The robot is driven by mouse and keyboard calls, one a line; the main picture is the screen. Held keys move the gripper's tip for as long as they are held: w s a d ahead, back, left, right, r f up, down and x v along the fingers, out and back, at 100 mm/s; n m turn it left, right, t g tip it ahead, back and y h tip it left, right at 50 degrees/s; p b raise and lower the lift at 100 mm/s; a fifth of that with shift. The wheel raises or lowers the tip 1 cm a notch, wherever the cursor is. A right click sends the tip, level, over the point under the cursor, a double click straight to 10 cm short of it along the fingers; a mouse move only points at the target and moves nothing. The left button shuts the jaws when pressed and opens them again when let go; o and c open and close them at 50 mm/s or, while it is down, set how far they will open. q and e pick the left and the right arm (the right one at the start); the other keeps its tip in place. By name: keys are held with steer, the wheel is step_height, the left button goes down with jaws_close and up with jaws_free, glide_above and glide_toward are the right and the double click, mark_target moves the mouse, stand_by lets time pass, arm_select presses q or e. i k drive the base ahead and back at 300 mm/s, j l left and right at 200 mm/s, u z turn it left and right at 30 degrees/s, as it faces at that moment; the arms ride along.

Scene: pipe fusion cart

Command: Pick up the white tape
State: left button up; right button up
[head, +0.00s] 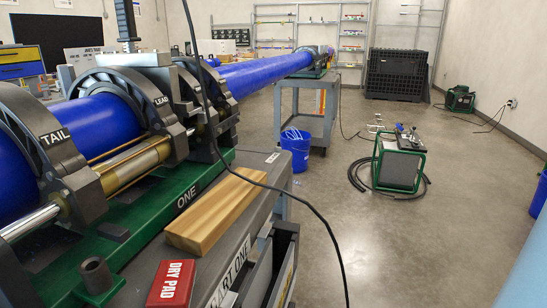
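I cannot make out a white tape in the head view. The cart (245,220) in front carries a red box marked DRY PAD (172,284) and a wooden block (215,213). A small pale item (228,299) at the bottom edge, right of the red box, is mostly cut off and I cannot tell what it is. Neither of my grippers is in view.
A fusion machine (150,200) clamps a blue pipe (262,72) on the cart's left. A black cable (305,205) hangs across the front. A blue bucket (295,145) stands behind the cart. A green-framed unit (398,165) stands on open floor at right.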

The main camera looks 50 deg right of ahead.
mark_target(278, 149)
steer(key=k+l+z, duration=0.15)
steer(key=z, duration=0.3)
steer(key=k+l+z, duration=0.15)
steer(key=z, duration=0.3)
steer(key=l+z, duration=0.3)
steer(key=z, duration=0.15)
steer(key=i+u, duration=0.15)
steer(key=u, duration=0.2)
steer(key=i+l+u, duration=0.1)
steer(key=u, duration=0.25)
steer(key=i+l+u, duration=0.1)
steer(key=u, duration=0.25)
steer(key=l, duration=0.1)
